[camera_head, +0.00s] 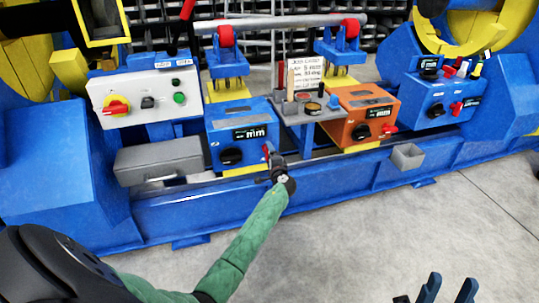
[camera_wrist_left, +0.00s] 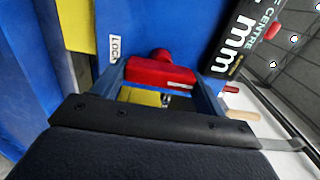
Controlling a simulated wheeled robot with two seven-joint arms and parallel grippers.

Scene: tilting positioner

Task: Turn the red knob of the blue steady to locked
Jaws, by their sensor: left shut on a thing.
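The blue steady (camera_head: 228,120) is a blue box with a black "mm" display and a black knob on its front. Its red knob (camera_wrist_left: 162,73) shows in the left wrist view as a bar on a round stem, beside a white "LOCK" label. My left gripper (camera_head: 269,155) is at the box's right front edge. In the left wrist view its blue fingers (camera_wrist_left: 160,80) lie on both sides of the red knob, shut on it. In the head view the knob is mostly hidden. My right gripper (camera_head: 448,289) is open and empty at the bottom right, its fingers apart.
An orange box (camera_head: 366,112) with its own red knob stands right of the blue steady. A grey block (camera_head: 158,160) and a white control panel (camera_head: 147,100) are left. Grey floor (camera_head: 380,230) in front is clear.

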